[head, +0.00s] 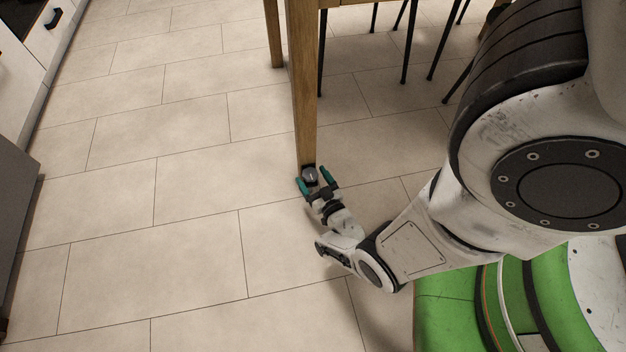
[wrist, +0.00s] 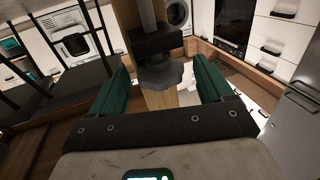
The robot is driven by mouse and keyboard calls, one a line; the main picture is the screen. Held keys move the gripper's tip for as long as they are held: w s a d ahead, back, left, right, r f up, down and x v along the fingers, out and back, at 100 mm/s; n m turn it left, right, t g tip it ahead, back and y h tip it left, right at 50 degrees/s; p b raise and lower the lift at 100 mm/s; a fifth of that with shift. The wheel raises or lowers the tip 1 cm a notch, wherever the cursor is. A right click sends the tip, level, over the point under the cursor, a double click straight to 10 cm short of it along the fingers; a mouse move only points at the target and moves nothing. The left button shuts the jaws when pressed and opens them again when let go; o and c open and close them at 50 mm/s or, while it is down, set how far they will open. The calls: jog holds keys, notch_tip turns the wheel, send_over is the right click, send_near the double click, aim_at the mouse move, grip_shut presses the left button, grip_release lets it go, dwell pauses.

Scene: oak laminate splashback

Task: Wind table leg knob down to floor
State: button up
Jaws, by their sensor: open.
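The wooden table leg (head: 304,95) stands on the tiled floor in the head view. At its foot is a small dark knob (head: 310,174). In the wrist view the lobed grey knob (wrist: 165,76) sits below a dark block (wrist: 158,43) and a grey rod, with the wooden leg (wrist: 161,99) behind. My gripper (head: 314,180) has two teal fingers and is low by the foot of the leg. In the wrist view my gripper (wrist: 163,72) is open, with a finger on either side of the knob and visible gaps to both. Whether the knob's underside touches the floor is hidden.
Thin black chair legs (head: 405,45) stand behind and right of the table leg. A second wooden leg (head: 273,35) is farther back. White cabinets (head: 45,35) and a grey unit (head: 15,215) line the left. The tiled floor (head: 150,190) between is clear.

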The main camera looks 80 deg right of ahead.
jog(key=shift+d, duration=0.1)
jog(key=shift+c, duration=0.4)
jog(key=c, duration=1)
jog(key=shift+o, duration=0.2)
jog(key=shift+w+r+m+g+h+p, duration=0.15)
jog(key=shift+m+g+h+p, duration=0.15)
jog(key=shift+m+g+h, duration=0.3)
jog(key=shift+w+g, duration=0.1)
jog(key=shift+g, duration=0.2)
jog(key=m+g, duration=0.1)
jog(key=m+g+h, duration=0.1)
jog(key=shift+w+a+g+p, duration=0.2)
jog(key=shift+g+p, duration=0.1)
jog(key=shift+g, duration=0.1)
jog(key=m+g+h, duration=0.1)
jog(key=m+g, duration=0.2)
jog(key=g, duration=0.1)
jog(key=shift+h+b, duration=0.3)
jog(key=shift+w+m+g, duration=0.1)
jog(key=shift+m+g, duration=0.2)
jog(key=shift+g, duration=0.3)
jog(key=shift+w+m+g, duration=0.1)
jog(key=shift+m+g, duration=0.5)
jog(key=shift+g, duration=0.4)
